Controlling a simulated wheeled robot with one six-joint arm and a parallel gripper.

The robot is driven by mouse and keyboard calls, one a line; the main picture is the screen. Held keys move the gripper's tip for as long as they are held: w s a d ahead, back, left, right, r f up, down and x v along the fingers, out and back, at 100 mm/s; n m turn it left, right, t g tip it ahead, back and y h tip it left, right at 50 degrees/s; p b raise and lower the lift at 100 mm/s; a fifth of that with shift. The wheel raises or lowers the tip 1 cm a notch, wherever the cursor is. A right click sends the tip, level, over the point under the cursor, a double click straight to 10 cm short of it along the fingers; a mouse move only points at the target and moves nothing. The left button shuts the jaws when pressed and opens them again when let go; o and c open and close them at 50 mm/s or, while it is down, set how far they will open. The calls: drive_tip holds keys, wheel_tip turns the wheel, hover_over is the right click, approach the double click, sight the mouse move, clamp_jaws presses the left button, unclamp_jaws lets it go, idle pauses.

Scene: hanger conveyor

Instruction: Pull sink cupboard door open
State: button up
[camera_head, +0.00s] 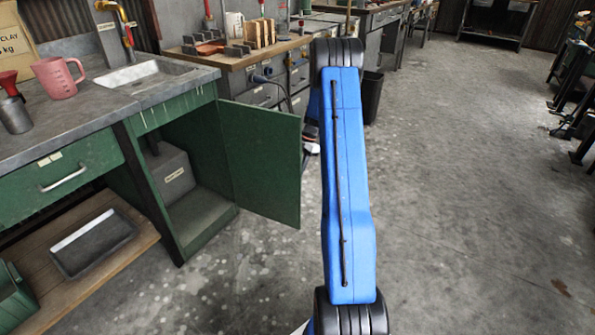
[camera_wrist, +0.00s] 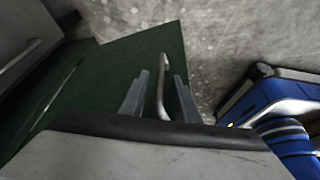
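The green sink cupboard door (camera_head: 262,165) stands swung wide open from the cupboard under the sink (camera_head: 145,73). Its inner face shows in the head view, and the handle side is hidden there. In the wrist view the door (camera_wrist: 105,82) lies below my gripper (camera_wrist: 160,83), with its pale bar handle (camera_wrist: 163,88) between the two grey fingers. The fingers are apart, with gaps seeming to show beside the handle, so my gripper looks open around it. In the head view my gripper is mostly hidden behind the door and my blue arm.
A grey box (camera_head: 172,172) stands inside the cupboard. A black bin (camera_head: 372,97) stands beyond my arm.

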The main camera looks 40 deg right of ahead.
drive_tip(key=v, duration=1.7)
drive_tip(key=shift+d+r, duration=0.15)
